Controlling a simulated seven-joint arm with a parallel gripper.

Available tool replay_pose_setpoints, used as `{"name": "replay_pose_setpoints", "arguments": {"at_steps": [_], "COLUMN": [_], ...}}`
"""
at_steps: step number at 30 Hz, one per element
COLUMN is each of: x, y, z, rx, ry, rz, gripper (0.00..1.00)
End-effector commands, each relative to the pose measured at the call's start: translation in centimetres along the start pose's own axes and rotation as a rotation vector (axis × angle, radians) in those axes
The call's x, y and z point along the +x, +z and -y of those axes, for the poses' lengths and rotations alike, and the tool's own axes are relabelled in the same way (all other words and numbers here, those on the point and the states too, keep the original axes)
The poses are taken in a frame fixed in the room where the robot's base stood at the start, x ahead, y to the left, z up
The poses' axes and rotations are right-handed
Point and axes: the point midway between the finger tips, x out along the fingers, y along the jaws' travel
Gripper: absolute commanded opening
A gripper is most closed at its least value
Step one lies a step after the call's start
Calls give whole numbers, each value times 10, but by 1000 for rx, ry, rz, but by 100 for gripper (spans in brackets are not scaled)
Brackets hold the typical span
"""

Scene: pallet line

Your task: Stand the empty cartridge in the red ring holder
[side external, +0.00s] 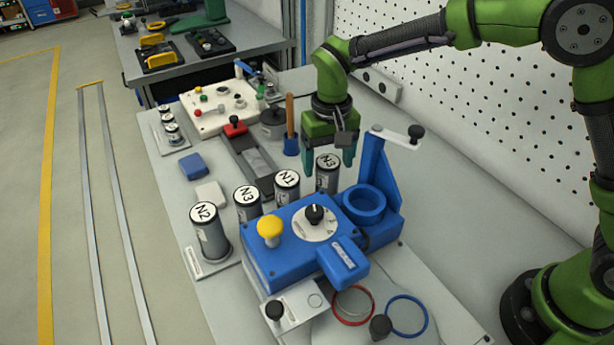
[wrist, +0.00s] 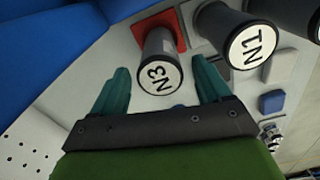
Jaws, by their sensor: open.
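A dark grey cartridge with a white cap marked N3 (side external: 327,178) stands upright behind the blue machine. In the wrist view this N3 cartridge (wrist: 158,75) rises from a red square base (wrist: 172,22). My gripper (side external: 329,162) is open above it, pointing down. The wrist view shows the cap between my open fingers (wrist: 162,88), with a gap on each side. A red ring (side external: 352,325) lies at the front beside a blue ring (side external: 407,334). Which cartridge is empty cannot be told.
Other cartridges marked N1 (side external: 287,192), N3 (side external: 246,204) and N2 (side external: 208,235) stand in a row to the left. The blue machine (side external: 290,262) with a yellow knob, and its upright post (side external: 374,175), stand close to my gripper. A wooden-handled tool (side external: 290,125) stands behind.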

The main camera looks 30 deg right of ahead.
Motion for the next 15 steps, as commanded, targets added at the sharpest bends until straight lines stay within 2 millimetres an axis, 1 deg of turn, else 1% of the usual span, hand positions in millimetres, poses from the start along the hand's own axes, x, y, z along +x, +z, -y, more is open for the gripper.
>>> {"name": "replay_pose_setpoints", "arguments": {"at_steps": [1, 3, 9, 12, 15], "x": [-13, -29, -70, -84, -93], "y": [-1, -1, -1, 0, 0], "z": [1, 1, 0, 0, 0], "rx": [0, 0, 0, 1, -1], "ry": [-3, -4, -2, -2, -1], "rz": [-6, -6, -4, -3, -2], "gripper": [77, 77, 77, 77, 77]}}
